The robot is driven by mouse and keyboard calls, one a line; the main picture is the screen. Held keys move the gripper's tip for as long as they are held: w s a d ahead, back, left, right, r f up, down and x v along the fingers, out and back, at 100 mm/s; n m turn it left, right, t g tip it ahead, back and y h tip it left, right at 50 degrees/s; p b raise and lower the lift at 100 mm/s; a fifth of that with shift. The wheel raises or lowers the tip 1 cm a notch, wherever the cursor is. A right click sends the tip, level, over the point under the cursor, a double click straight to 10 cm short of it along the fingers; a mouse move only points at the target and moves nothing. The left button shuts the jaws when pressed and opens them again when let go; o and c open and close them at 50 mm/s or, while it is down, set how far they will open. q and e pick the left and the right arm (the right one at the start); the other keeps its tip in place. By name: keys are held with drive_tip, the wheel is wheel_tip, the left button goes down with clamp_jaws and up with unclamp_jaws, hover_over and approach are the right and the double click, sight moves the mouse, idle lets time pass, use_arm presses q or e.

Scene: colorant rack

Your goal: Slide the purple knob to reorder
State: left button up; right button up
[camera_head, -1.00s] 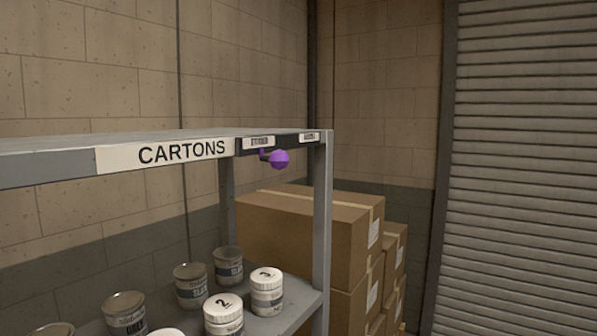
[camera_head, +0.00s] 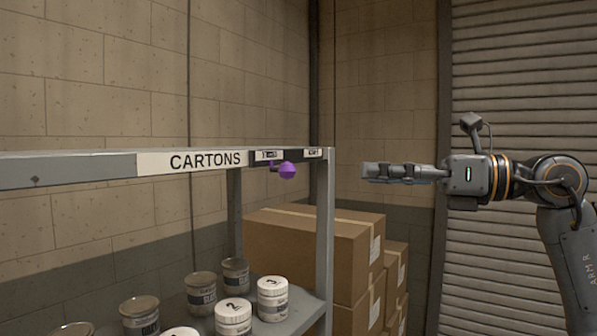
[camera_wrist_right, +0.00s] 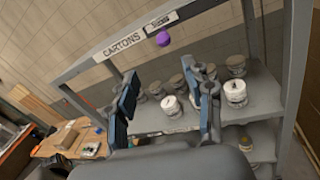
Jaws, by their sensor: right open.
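The purple knob (camera_head: 287,171) sticks out from a dark slider strip (camera_head: 265,156) on the front edge of the rack's top shelf, right of the CARTONS label (camera_head: 205,161). It sits nearer the strip's left end, between two small white labels. My right gripper (camera_head: 372,171) is to the right of the rack post, at about the knob's height in the picture, apart from it. In the right wrist view the gripper (camera_wrist_right: 168,95) is open and empty, and the knob (camera_wrist_right: 163,39) shows beyond and above the fingers. My left gripper is not in view.
The rack's upright post (camera_head: 325,240) stands between the knob and my right gripper in the head view. Several cans and white jars (camera_head: 272,298) stand on the lower shelf. Cardboard boxes (camera_head: 310,250) are stacked behind the rack. The space in front of the knob looks clear.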

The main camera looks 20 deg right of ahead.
sight(282, 170)
drive_tip(key=p+x, duration=0.3)
drive_tip(key=x, duration=0.4)
drive_tip(key=p+x, duration=0.2)
drive_tip(key=x, duration=0.5)
drive_tip(key=shift+w+d+f+p, duration=0.1)
drive_tip(key=shift+w+d+p, duration=0.05)
drive_tip(key=shift+w+p, duration=0.2)
drive_tip(key=shift+s, duration=0.1)
clamp_jaws()
